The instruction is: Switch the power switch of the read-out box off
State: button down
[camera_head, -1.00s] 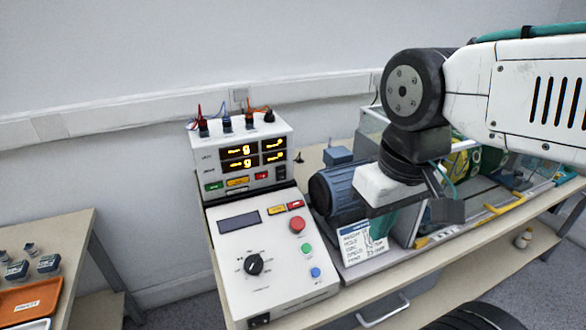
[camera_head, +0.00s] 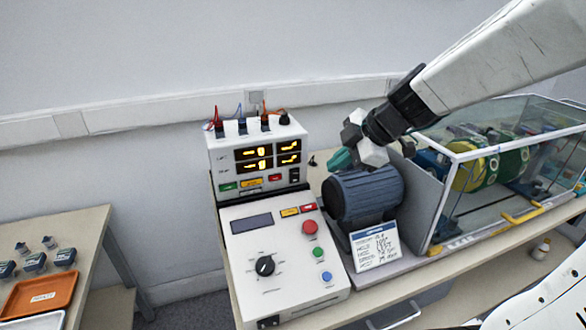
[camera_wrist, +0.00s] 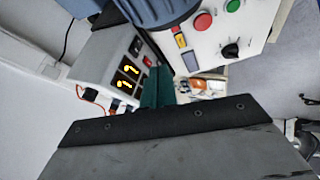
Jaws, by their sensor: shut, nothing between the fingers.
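The white read-out box (camera_head: 226,153) stands at the back left of the bench, its yellow digits lit. A black rocker switch (camera_head: 295,175) sits low at the right end of its front panel; its position is too small to tell. In the wrist view the box (camera_wrist: 96,66) is at left, with the dark rocker (camera_wrist: 135,46) near its upper end. My gripper (camera_head: 338,160) is to the right of the box, above the blue motor, with teal fingers pointing left towards the panel. The fingers (camera_wrist: 158,88) are shut, empty and apart from the switch.
A sloped control console (camera_head: 245,265) with a knob and coloured buttons is in front of the box. The blue motor (camera_head: 370,195) and a label card (camera_head: 375,247) stand close below my gripper. A clear-walled enclosure (camera_head: 440,200) is at right. Cables rise from the box top.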

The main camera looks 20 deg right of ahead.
aim_at(295, 176)
jog(key=shift+w+f, duration=0.1)
dwell(0.3)
jog(key=x, duration=0.9)
jog(key=w, duration=0.3)
jog(key=shift+w+a+f, duration=0.1)
jog(key=shift+a+f, duration=0.05)
jog(key=shift+w, duration=0.6)
